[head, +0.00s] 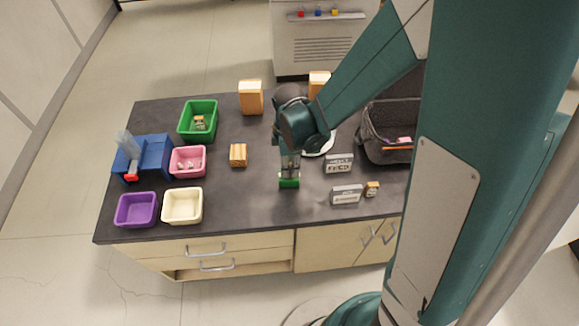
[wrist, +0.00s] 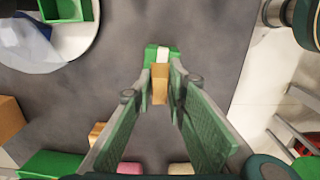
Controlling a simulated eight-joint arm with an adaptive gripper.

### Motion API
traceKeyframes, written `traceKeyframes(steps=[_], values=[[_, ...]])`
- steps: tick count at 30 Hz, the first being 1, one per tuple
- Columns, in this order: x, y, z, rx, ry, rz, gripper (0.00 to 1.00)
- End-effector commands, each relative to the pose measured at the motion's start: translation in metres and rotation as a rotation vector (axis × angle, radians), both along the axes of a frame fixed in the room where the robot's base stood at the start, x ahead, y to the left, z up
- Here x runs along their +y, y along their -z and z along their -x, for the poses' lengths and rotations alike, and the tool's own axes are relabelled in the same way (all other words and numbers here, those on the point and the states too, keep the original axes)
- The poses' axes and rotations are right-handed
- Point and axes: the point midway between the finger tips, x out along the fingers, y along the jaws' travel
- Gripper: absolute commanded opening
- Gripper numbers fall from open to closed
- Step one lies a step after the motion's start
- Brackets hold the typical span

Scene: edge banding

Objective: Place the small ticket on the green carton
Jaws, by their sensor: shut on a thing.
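The small green carton (head: 289,183), with a white patch on top, stands on the dark table below my gripper (head: 290,165). In the wrist view the green carton (wrist: 152,53) shows just beyond my fingertips (wrist: 160,80). My gripper is shut on a small tan piece (wrist: 160,92), which I take to be the small ticket. The piece is upright between the fingers, and its far end overlaps the carton in the picture. Whether it touches the carton, I cannot tell.
A white plate (wrist: 88,48) with a green thing lies close by. A striped wooden block (head: 238,155) stands left. Two grey signs (head: 339,163), (head: 346,194) stand right. Green (head: 183,130), pink, purple and cream bins are farther left. Bare table lies in front of the carton.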

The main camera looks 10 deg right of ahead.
Motion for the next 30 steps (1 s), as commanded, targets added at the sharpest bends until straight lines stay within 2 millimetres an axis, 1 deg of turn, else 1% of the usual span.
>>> traceKeyframes(steps=[7, 8, 9, 11, 23, 30], values=[[0.000, 0.004, 0.000, 0.000, 0.000, 0.000, 0.08], [0.000, 0.003, 0.000, 0.000, 0.000, 0.000, 0.18], [0.000, 0.003, 0.000, 0.000, 0.000, 0.000, 0.23], [0.000, 0.003, 0.000, 0.000, 0.000, 0.000, 0.30], [0.000, 0.002, 0.000, 0.000, 0.000, 0.000, 0.30], [0.000, -0.007, 0.000, 0.000, 0.000, 0.000, 0.30]])
